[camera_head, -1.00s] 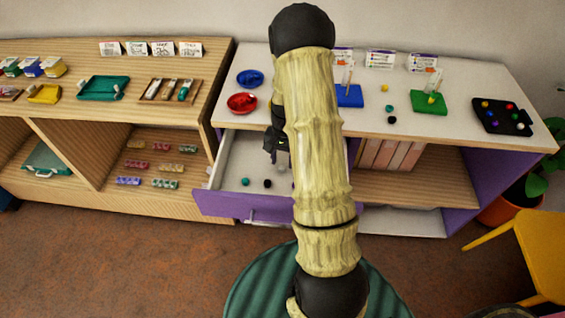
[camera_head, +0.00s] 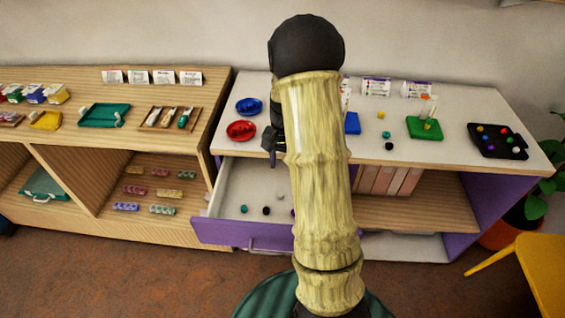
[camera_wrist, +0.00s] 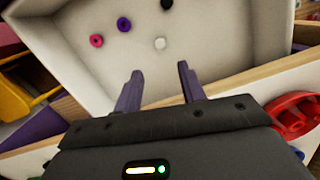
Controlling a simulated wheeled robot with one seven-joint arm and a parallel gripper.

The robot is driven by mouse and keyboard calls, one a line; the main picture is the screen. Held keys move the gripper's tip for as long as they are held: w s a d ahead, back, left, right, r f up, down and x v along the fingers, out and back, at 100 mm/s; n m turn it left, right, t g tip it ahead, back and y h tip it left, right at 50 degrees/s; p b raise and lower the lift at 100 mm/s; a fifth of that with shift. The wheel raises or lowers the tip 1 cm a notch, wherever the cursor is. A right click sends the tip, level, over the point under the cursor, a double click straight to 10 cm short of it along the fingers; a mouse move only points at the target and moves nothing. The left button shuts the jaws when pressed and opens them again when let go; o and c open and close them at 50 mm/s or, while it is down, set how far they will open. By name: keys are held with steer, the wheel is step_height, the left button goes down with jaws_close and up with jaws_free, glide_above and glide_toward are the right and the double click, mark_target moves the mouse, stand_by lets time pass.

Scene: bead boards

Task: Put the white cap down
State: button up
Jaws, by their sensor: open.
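The white cap (camera_wrist: 160,43) lies on the floor of the open drawer (camera_wrist: 225,50), apart from my gripper. It is small and pale; in the head view my arm partly crowds that part of the drawer. My gripper (camera_wrist: 160,78) is open and empty, with both dark fingers spread over the drawer's edge in the wrist view. In the head view my gripper (camera_head: 271,158) hangs above the back of the drawer, near the red dish, partly hidden by my arm.
A pink bead (camera_wrist: 96,40), a purple bead (camera_wrist: 124,24) and a black bead (camera_wrist: 167,4) lie in the drawer. The red dish (camera_head: 241,131) and blue dish (camera_head: 249,106) stand on the shelf top. A green board (camera_head: 424,128) and a black tray (camera_head: 497,141) are further right.

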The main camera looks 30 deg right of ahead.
steer(key=s+a+r+n+t, duration=0.1)
steer(key=s+a+r+n, duration=0.3)
steer(key=s+a, duration=0.2)
steer(key=s+a+r+n+t+h, duration=0.1)
steer(key=s+a+r+n+t, duration=0.1)
steer(key=s+a+r+n, duration=0.2)
steer(key=s+a+n, duration=0.1)
steer(key=s+a, duration=0.2)
steer(key=a, duration=0.1)
steer(key=shift+s+a+t, duration=0.3)
steer(key=shift+a, duration=0.1)
steer(key=shift+c, duration=0.4)
